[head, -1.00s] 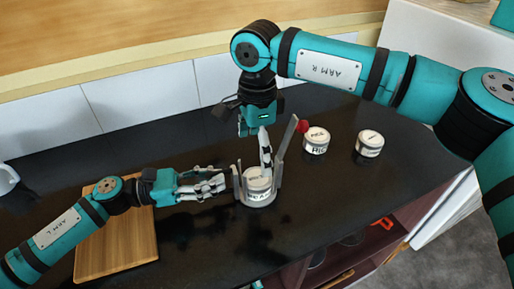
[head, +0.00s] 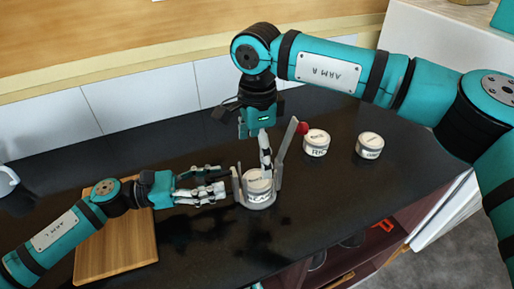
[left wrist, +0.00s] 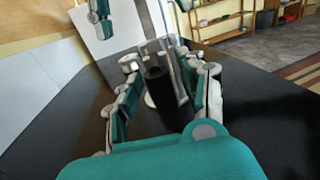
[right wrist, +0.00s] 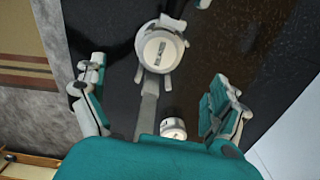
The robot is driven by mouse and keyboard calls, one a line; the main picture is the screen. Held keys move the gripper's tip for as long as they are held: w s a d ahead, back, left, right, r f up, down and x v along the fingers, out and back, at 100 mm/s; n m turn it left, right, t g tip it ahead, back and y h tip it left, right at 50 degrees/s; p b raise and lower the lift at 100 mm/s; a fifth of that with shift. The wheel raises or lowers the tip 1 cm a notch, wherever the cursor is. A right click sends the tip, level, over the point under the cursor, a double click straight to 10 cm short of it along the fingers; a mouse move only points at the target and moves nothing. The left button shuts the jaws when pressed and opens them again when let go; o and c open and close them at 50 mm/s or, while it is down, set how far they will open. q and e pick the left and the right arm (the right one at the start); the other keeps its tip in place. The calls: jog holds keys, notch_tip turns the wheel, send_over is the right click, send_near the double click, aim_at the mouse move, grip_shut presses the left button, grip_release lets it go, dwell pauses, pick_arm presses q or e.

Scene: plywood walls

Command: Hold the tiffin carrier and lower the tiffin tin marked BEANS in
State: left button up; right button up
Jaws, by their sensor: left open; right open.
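The tiffin carrier (head: 238,188) stands on the dark counter, a grey frame with upright sides and a slanted bar ending in a red knob (head: 302,128). The white tin marked BEANS (head: 258,180) sits inside it, its lettering partly hidden; its lid shows in the right wrist view (right wrist: 160,48). My left gripper (head: 226,182) is open just left of the carrier; in the left wrist view a dark upright shape stands between its fingers (left wrist: 163,65). My right gripper (head: 257,137) is open above and behind the carrier, with no tin in its fingers.
Two more white tins stand right of the carrier, one apparently marked RICE (head: 316,143) and another (head: 369,146) with unreadable lettering. A wooden board (head: 120,245) lies under my left arm. The counter's front edge and open shelves are below right. The counter behind my left gripper is clear.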

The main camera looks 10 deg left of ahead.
pick_arm(q)
jog(key=v, duration=1.1)
jog(key=shift+s+a, duration=0.1)
jog(key=shift+a, duration=0.2)
